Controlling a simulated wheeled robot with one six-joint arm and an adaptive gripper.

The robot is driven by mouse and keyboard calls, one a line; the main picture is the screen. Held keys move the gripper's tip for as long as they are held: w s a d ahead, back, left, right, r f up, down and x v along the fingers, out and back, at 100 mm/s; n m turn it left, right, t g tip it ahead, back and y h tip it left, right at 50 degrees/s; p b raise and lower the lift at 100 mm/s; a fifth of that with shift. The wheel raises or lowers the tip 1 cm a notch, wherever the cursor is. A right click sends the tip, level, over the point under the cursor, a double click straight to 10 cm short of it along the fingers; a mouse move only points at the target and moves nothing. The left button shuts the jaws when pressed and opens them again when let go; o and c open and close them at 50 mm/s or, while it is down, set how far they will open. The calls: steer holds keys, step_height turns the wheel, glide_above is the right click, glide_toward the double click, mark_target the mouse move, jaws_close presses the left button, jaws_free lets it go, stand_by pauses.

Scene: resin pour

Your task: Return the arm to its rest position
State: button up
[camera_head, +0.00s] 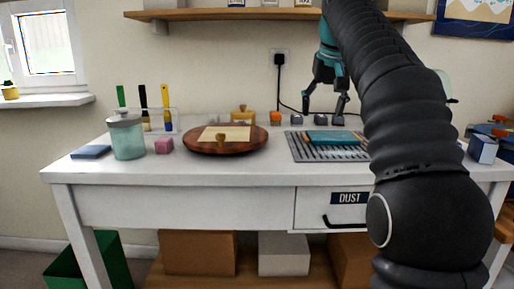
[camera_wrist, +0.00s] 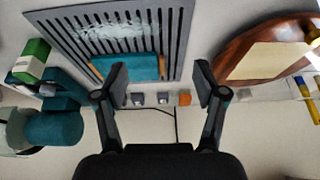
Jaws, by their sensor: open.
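My gripper (camera_head: 326,102) hangs open and empty above the back of the white table, over the far side of the grey slatted rack. In the wrist view my gripper (camera_wrist: 160,84) shows its two dark fingers spread wide with nothing between them. My black arm comes in from the lower right of the head view and hides part of the table's right side. A teal block (camera_head: 331,137) lies on the slatted rack (camera_head: 297,152); in the wrist view the teal block (camera_wrist: 133,67) shows beyond the left finger.
A round wooden board (camera_head: 196,147) bears a pale sheet. A shelf (camera_head: 220,14) runs above. The table's front strip (camera_head: 230,172) is clear.

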steer(key=s+f+t, duration=0.1)
steer(key=s+f, duration=2.8)
steer(key=s, duration=0.2)
steer(key=shift+f, duration=0.25)
steer(key=shift+s, duration=0.1)
